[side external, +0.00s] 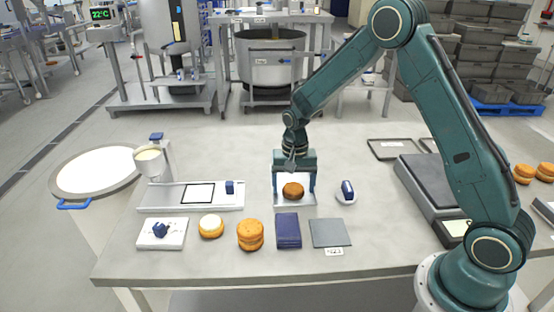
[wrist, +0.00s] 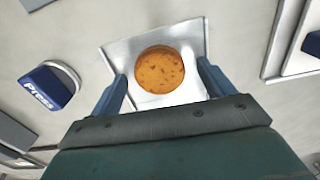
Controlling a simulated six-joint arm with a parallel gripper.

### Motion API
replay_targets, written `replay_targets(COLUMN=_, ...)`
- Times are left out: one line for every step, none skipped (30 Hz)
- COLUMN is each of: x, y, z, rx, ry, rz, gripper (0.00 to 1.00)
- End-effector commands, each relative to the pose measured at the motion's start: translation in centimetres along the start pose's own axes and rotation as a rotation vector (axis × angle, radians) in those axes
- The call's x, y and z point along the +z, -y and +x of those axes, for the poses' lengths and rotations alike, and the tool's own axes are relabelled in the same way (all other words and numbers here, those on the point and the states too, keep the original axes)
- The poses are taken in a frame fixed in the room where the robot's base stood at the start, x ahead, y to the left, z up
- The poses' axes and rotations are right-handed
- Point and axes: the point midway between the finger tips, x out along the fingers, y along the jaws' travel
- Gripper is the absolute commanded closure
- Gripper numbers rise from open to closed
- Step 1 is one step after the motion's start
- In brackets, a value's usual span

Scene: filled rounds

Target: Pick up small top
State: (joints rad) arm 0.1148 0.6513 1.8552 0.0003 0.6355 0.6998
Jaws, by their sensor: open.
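The small top is a round brown-orange piece (side external: 293,190) lying on a pale square plate (side external: 309,203) near the table's middle. In the wrist view the top (wrist: 159,69) lies on the shiny square plate (wrist: 193,38), just ahead of my fingertips. My gripper (side external: 294,195) is open and comes down from above, with one blue finger on each side of the top. In the wrist view my gripper (wrist: 163,82) shows a gap between each finger and the top. I cannot tell the exact fingertip height above the plate.
A blue-and-white press (side external: 347,191) stands close right of the plate. A filled round (side external: 211,226), a stacked round (side external: 250,235), a dark blue block (side external: 288,231) and a grey square (side external: 331,233) lie in front. A dispenser stand (side external: 166,160) is left; a grey scale-like unit (side external: 432,185) is right.

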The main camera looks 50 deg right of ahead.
Motion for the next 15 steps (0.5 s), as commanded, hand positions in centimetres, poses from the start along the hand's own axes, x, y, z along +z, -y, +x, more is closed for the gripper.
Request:
replay_targets(x=0.00, y=0.00, z=-0.02, rx=0.000, ry=0.000, rz=0.000, gripper=0.19)
replay_targets(x=0.00, y=0.00, z=-0.02, rx=0.000, ry=0.000, rz=0.000, gripper=0.19)
replay_targets(x=-0.01, y=0.00, z=-0.02, rx=0.000, ry=0.000, rz=0.000, gripper=0.25)
replay_targets(x=-0.01, y=0.00, z=-0.02, rx=0.000, ry=0.000, rz=0.000, gripper=0.31)
replay_targets(x=-0.01, y=0.00, z=-0.02, rx=0.000, ry=0.000, rz=0.000, gripper=0.37)
replay_targets(x=-0.01, y=0.00, z=-0.03, rx=0.000, ry=0.000, rz=0.000, gripper=0.44)
replay_targets(x=-0.01, y=0.00, z=-0.03, rx=0.000, ry=0.000, rz=0.000, gripper=0.50)
replay_targets(x=-0.01, y=0.00, z=-0.03, rx=0.000, ry=0.000, rz=0.000, gripper=0.55)
replay_targets(x=-0.01, y=0.00, z=-0.03, rx=0.000, ry=0.000, rz=0.000, gripper=0.55)
replay_targets(x=-0.01, y=0.00, z=-0.03, rx=0.000, ry=0.000, rz=0.000, gripper=0.55)
replay_targets(x=-0.01, y=0.01, z=-0.04, rx=0.000, ry=0.000, rz=0.000, gripper=0.55)
replay_targets(x=-0.01, y=0.01, z=-0.04, rx=0.000, ry=0.000, rz=0.000, gripper=0.55)
replay_targets(x=-0.01, y=0.01, z=-0.04, rx=0.000, ry=0.000, rz=0.000, gripper=0.55)
replay_targets(x=-0.01, y=0.01, z=-0.04, rx=0.000, ry=0.000, rz=0.000, gripper=0.55)
replay_targets(x=-0.01, y=0.01, z=-0.04, rx=0.000, ry=0.000, rz=0.000, gripper=0.55)
